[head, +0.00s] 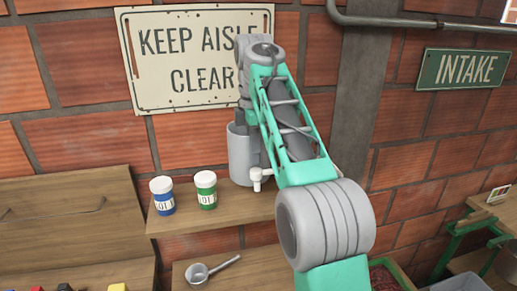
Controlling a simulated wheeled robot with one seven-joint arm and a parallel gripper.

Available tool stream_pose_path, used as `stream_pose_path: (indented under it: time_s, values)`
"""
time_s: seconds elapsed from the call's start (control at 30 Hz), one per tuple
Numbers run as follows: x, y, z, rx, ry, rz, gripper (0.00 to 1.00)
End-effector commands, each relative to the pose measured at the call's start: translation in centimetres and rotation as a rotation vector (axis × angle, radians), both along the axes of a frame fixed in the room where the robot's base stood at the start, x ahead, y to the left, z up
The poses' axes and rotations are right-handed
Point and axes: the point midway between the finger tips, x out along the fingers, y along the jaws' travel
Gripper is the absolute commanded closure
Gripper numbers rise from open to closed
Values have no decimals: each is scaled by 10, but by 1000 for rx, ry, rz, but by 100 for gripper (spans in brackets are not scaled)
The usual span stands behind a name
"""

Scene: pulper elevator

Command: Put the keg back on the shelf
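The keg (241,157) is a grey upright cylinder with a small white tap (258,176) low on its right front. It stands over the right part of the wooden shelf (218,218); I cannot tell if its base touches the board or is just above it. My gripper (240,118) points down at the keg's top, over its rim. My green arm hides the keg's right side. The fingertips are too small and covered to show whether they are shut on the rim.
A blue jar (162,195) and a green jar (205,190) with white lids stand left of the keg. A wooden cabinet (75,225) is at left. The brick wall is close behind.

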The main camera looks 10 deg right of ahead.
Motion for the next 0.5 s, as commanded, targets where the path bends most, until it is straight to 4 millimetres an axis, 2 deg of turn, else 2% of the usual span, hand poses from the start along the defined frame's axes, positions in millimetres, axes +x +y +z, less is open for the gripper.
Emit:
stream_pose_path:
  time_s: [0.2,0.37,0.5]
  values:
    - [29,2,-34,0,-3,1,100]
    - [38,4,-46,0,-3,3,100]
    - [42,4,-68,0,-2,3,100]
